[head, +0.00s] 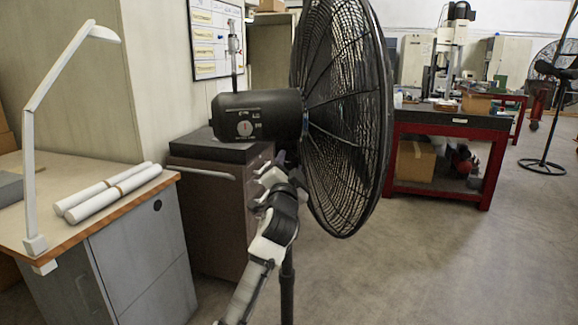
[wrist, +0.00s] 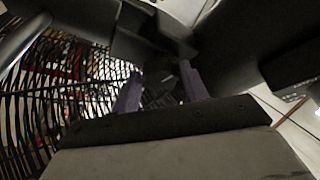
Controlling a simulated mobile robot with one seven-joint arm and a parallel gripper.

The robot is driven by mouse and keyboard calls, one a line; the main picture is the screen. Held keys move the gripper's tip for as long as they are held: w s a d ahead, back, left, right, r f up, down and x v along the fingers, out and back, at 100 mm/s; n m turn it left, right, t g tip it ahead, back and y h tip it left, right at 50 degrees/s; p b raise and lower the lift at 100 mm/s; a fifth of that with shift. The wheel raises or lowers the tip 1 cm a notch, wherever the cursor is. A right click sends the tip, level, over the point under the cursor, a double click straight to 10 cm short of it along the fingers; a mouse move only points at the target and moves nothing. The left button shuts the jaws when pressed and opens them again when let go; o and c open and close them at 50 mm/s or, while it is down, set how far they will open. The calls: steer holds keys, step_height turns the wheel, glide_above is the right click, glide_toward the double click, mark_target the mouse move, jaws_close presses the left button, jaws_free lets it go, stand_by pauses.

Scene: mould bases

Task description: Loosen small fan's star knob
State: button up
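A black pedestal fan with a round wire cage (head: 345,110) stands close in the head view. Its motor housing (head: 257,115) points left, with a small dial on its side. Its pole (head: 287,290) runs down behind my arm. My gripper (head: 281,158) is just below the housing, behind the cage, partly hidden by my wrist. In the wrist view, the two purple fingers of my gripper (wrist: 160,85) stand apart, with dark fan parts beyond them. The cage (wrist: 70,85) fills the left there. I cannot make out the star knob or whether a finger touches anything.
A desk (head: 120,200) with white rolls (head: 108,192) and a white lamp (head: 60,85) stands at left. A dark drawer cabinet (head: 215,195) is behind the fan. A red-framed bench (head: 440,150) and another fan (head: 553,70) are at right. The floor (head: 430,265) at front right is clear.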

steer(key=c, duration=0.4)
steer(key=shift+d+f+n+t+y+b, duration=0.1)
steer(key=shift+n+t+y+b, duration=0.1)
steer(key=shift+n+b, duration=0.35)
steer(key=shift+f+n+t+y+b, duration=0.1)
steer(key=shift+n+y+b, duration=0.1)
steer(key=shift+n+b, duration=0.3)
steer(key=shift+c, duration=0.2)
steer(key=shift+r+n+y+b, duration=0.2)
steer(key=shift+n+y+b, duration=0.3)
steer(key=shift+n, duration=0.45)
steer(key=o, duration=0.7)
